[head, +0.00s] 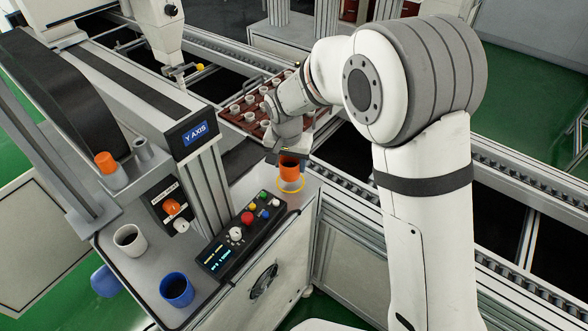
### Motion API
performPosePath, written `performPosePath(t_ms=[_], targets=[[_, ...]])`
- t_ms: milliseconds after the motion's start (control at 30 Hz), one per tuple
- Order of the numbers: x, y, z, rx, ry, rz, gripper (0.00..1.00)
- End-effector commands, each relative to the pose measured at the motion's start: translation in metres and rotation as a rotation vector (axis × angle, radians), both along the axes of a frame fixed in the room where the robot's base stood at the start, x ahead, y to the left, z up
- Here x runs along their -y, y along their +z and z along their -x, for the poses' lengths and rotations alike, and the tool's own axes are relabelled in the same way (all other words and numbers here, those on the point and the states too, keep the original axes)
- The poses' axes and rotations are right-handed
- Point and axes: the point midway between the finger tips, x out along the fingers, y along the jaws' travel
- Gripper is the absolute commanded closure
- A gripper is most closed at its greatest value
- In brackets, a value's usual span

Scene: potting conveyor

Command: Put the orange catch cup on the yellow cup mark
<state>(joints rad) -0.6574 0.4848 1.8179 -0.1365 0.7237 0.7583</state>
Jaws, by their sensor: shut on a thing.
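The orange catch cup (289,170) is near the middle of the head view, at the right end of the grey bench top. My gripper (288,156) is shut on the cup near its rim, and the cup is upright. The yellow cup mark (291,186) is a ring on the bench, seen around and just below the cup's base. I cannot tell whether the cup touches the surface or is slightly above it. My gripper hides part of the cup's top.
A control box (240,235) with buttons sits left of the mark. A blue cup (177,289) and a white cup (130,239) stand at the bench's left. A Y AXIS post (200,160) rises behind the control box. A brown tray (243,122) of small pots lies behind my gripper.

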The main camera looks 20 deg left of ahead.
Motion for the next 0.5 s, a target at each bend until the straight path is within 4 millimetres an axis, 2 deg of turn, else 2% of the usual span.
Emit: performPosePath(t_ms=[100,200,500], targets=[[0.000,-0.018,0.000,-0.003,0.001,0.002,0.71],[0.000,-0.028,0.000,-0.001,0.002,0.001,0.71],[0.000,-0.031,0.000,0.000,0.002,0.000,0.71]])
